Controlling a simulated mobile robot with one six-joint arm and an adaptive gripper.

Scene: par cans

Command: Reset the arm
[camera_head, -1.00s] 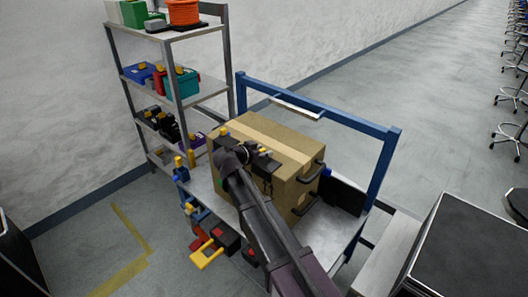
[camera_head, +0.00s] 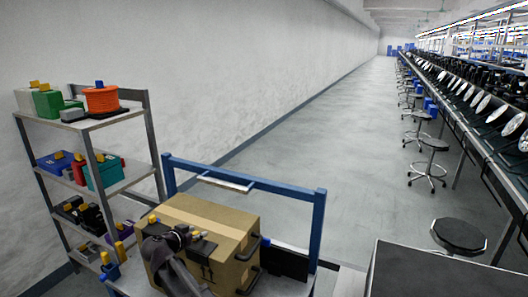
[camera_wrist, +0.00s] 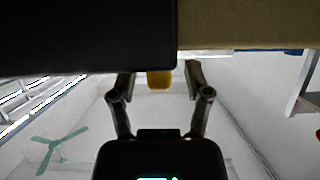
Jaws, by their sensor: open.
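My arm reaches up from the bottom edge of the head view. My gripper (camera_head: 176,238) is against or just in front of the near side of a cardboard box (camera_head: 228,218), and its fingers are hard to make out there. In the wrist view my gripper (camera_wrist: 158,82) has its two fingers spread apart. A small yellow piece (camera_wrist: 159,79) shows between them. A black block (camera_wrist: 85,35) fills the upper left of that view, close to the fingers. I cannot tell whether the fingers touch anything.
The box stands on a cart with a blue frame (camera_head: 318,235). A metal shelf (camera_head: 90,168) with several coloured cases and an orange spool (camera_head: 101,99) stands at left. A dark cabinet top (camera_head: 440,275) is at lower right. The aisle (camera_head: 340,140) behind is clear, with stools along its right.

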